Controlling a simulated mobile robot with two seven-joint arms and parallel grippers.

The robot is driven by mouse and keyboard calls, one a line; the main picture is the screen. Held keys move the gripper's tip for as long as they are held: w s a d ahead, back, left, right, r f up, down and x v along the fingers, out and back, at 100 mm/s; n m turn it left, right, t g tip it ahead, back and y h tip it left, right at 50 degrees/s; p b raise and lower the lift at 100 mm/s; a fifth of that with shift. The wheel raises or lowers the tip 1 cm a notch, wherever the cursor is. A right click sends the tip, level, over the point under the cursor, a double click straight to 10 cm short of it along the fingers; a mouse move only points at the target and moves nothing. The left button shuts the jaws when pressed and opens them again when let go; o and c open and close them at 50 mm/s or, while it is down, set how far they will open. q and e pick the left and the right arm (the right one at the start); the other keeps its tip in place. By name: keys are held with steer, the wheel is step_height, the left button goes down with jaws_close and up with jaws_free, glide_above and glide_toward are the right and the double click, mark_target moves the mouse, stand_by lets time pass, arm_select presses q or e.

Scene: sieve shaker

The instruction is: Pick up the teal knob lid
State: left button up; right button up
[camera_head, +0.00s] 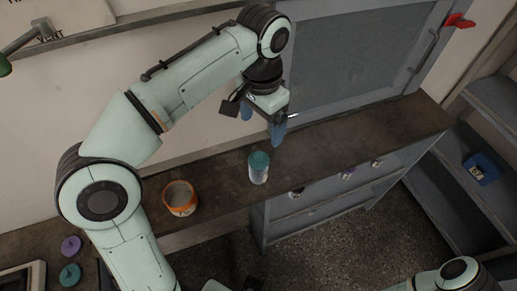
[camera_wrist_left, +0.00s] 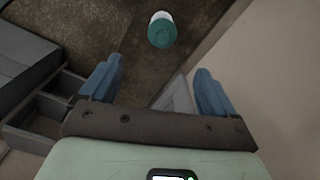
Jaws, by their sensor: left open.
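A teal lid (camera_head: 70,274) with a small raised middle lies flat at the lower left of the head view, just below a purple lid (camera_head: 71,245). A pale cylindrical jar with a teal top (camera_head: 258,167) stands upright near the shelf's front edge; it also shows at the top of the left wrist view (camera_wrist_left: 162,30). My left gripper (camera_head: 262,123) is open and empty, above and behind this jar, with its blue fingers apart and not touching it. It is far from the loose teal lid. My right gripper is not in view.
An orange tub (camera_head: 180,198) stands left of the jar on the brown shelf top (camera_head: 345,140). Small items sit in the lower shelf. A blue box (camera_head: 483,168) is at the right. The shelf top right of the jar is clear.

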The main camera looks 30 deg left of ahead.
arm_select(q)
steer(key=b, duration=0.2)
glide_above(259, 154)
steer(key=f, duration=0.6)
steer(key=shift+s+d+f, duration=0.2)
steer(key=shift+d, duration=0.05)
steer(key=shift+w+f, duration=0.15)
steer(key=shift+f, duration=0.4)
steer(key=f, duration=0.3)
steer(key=f+b, duration=0.1)
steer(key=f, duration=0.1)
steer(key=shift+a, duration=0.3)
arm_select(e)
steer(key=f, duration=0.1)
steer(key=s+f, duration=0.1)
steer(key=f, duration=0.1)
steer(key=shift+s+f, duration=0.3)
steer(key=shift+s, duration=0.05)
arm_select(q)
steer(key=c, duration=1.1)
